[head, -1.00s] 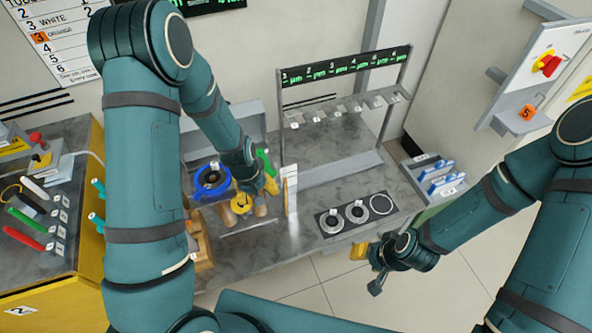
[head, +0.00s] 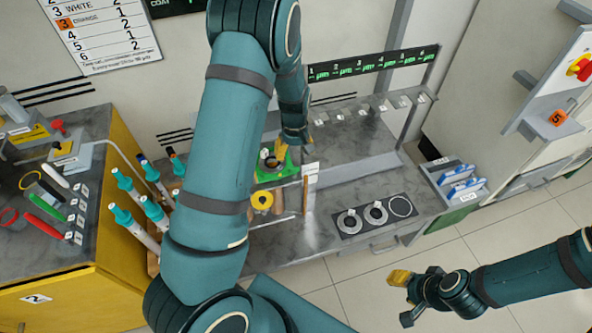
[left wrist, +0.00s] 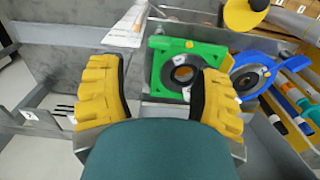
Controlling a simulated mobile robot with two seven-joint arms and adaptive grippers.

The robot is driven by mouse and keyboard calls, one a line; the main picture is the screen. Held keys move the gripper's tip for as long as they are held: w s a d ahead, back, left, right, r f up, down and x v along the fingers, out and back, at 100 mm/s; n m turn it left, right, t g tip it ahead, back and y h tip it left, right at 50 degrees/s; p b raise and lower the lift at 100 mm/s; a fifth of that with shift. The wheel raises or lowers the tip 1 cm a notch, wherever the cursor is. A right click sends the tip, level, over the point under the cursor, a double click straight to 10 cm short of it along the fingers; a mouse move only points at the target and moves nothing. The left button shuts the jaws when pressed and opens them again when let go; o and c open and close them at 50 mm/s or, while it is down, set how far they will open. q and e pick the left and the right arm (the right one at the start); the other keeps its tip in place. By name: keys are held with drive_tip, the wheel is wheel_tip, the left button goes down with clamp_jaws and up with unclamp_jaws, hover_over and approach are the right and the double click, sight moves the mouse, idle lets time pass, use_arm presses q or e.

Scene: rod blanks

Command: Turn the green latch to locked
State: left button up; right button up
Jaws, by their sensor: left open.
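The green latch (head: 264,176) has a square green body around a dark round ring. It sits on the grey bench, partly hidden by my left arm in the head view. In the left wrist view the green latch (left wrist: 160,72) lies just beyond and between my fingers. My left gripper (head: 282,148) is open above it, with yellow ribbed fingers apart and nothing between them in the left wrist view (left wrist: 160,92). I cannot tell whether a finger touches the latch. My right gripper (head: 404,297) is open and empty, over the floor at the lower right.
A blue ringed part (left wrist: 254,75) sits right beside the green latch. A yellow round part (head: 262,200) is near it on the bench. A thin upright panel (head: 306,190) stands close by. A rack with a numbered display (head: 368,63) is behind; round gauges (head: 376,212) lie right.

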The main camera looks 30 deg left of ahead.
sight(295, 169)
use_arm(q)
wheel_tip(295, 169, down, 9)
drive_tip(key=shift+r+b, duration=0.15)
drive_tip(key=shift+b, duration=0.55)
clamp_jaws()
